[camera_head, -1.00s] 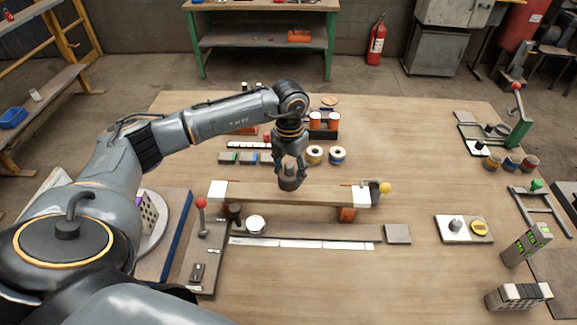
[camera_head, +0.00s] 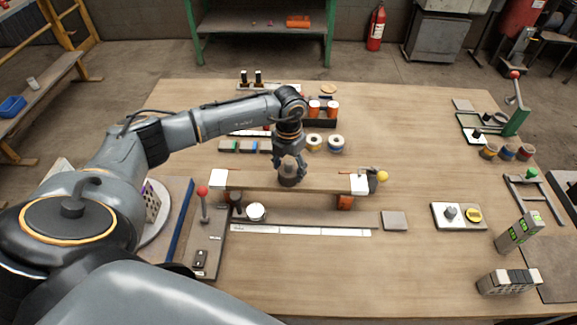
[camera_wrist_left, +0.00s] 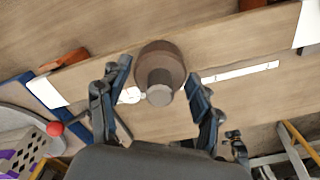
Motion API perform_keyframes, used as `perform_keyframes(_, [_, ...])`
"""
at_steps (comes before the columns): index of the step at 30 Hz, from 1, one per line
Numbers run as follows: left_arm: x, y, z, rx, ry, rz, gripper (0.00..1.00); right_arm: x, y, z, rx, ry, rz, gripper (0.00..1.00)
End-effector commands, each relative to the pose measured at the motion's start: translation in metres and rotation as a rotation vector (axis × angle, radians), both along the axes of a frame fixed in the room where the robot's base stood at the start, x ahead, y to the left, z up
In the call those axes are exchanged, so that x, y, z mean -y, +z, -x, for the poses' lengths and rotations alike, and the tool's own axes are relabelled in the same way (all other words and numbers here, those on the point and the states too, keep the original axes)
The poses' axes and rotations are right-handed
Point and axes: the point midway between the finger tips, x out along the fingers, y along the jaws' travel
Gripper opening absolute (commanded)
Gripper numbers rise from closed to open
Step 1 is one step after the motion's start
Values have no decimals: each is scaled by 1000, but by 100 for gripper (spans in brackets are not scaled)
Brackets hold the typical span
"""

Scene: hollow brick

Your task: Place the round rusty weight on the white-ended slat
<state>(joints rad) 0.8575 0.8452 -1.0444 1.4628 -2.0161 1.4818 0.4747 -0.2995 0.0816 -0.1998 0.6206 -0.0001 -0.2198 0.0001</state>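The round rusty weight (camera_head: 289,180), brown with a grey knob, stands upright near the middle of the white-ended slat (camera_head: 325,184). In the left wrist view the weight (camera_wrist_left: 160,65) sits over the slat (camera_wrist_left: 105,74), its knob facing the camera. My left gripper (camera_head: 290,163) is directly above the weight in the head view. In the left wrist view the left gripper (camera_wrist_left: 160,95) has its fingers spread on both sides of the knob, with gaps visible. My right gripper is not in view.
Wire spools (camera_head: 336,143) lie behind. The table front is mostly clear.

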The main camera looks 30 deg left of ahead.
Motion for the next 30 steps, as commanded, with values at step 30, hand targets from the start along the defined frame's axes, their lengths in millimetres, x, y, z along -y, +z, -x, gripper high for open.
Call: perform_keyframes(30, [0, 108, -1, 3, 1, -1, 78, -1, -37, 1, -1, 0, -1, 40])
